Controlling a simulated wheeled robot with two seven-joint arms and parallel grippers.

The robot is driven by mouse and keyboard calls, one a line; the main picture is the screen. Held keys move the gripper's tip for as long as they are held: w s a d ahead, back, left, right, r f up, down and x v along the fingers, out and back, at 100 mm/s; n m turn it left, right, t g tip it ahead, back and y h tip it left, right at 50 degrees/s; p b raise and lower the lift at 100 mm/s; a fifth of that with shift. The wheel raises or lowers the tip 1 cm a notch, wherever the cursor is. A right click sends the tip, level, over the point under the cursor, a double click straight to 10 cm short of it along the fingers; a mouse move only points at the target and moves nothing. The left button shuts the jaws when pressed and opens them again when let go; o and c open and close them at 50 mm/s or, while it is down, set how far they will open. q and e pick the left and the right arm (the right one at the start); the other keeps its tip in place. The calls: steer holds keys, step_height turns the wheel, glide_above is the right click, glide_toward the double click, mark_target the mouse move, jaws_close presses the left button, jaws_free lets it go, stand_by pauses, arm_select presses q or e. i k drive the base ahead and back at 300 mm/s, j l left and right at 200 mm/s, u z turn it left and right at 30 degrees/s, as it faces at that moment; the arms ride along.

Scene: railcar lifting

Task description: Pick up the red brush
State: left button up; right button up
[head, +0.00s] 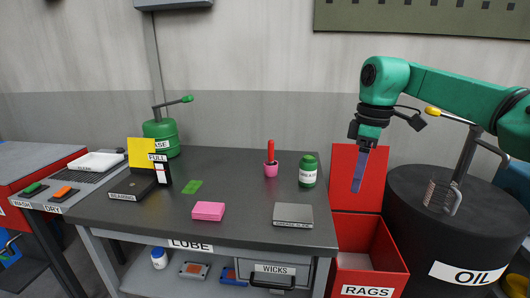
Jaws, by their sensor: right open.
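The red brush (270,151) stands upright in a small pink cup (270,170) toward the back of the dark table. Its red handle points up, and its lower end is hidden in the cup. My right gripper (357,188) points down, to the right of the brush and the table's right edge. It shows in front of the red rags bin's raised lid, open and apart from the brush. My left gripper is out of view.
A green jar (307,172) stands right of the cup, between it and my right gripper. A pink block (208,211) and a grey box (293,216) lie nearer the front. A green can (161,137) stands back left. A black oil drum (420,220) stands at right.

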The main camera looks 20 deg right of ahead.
mark_target(271, 144)
steer(key=i, duration=1.6)
